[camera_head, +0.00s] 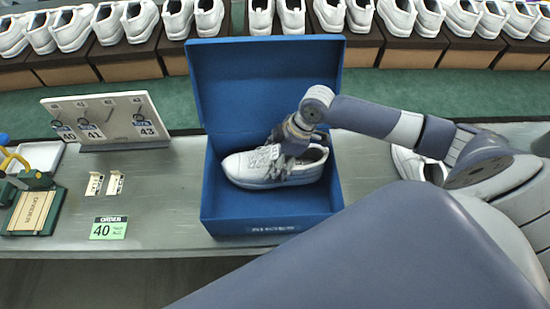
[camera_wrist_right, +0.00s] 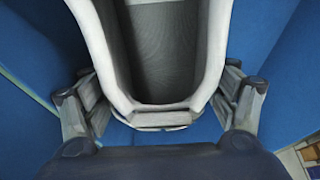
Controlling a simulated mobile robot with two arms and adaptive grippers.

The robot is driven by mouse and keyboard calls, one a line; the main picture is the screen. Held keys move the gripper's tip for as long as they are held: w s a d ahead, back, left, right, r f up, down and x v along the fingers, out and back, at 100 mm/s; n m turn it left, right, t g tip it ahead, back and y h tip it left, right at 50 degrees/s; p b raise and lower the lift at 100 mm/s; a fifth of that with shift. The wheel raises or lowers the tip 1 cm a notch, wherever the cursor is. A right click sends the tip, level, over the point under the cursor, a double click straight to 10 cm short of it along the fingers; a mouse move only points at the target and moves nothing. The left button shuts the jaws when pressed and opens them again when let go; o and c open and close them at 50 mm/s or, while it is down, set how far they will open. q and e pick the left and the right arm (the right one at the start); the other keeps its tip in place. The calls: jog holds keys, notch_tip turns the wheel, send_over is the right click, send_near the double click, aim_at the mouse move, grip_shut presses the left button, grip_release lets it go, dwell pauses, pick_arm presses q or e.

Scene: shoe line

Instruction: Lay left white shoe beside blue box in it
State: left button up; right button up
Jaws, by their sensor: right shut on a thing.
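The open blue box (camera_head: 225,208) stands on the grey table with its lid (camera_head: 262,75) raised at the back. A white shoe (camera_head: 255,168) is inside the box outline, toe to the left, sole down. My right gripper (camera_head: 291,148) is at the shoe's heel end and shut on it. In the right wrist view, the shoe's heel opening (camera_wrist_right: 160,60) fills the middle between the fingers (camera_wrist_right: 158,125), with blue box walls around. Whether the sole touches the box floor is hidden. Another white shoe (camera_head: 408,160) lies right of the box, partly behind my right arm. My left gripper is not in view.
A green and wooden measuring device (camera_head: 33,209) is at the far left. Rows of white shoes on boxes line the back.

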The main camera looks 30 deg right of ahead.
jog(key=shift+f, duration=0.6)
jog(key=o, duration=1.4)
jog(key=shift+o, duration=0.2)
jog(key=shift+r, duration=0.1)
jog(key=v, duration=1.2)
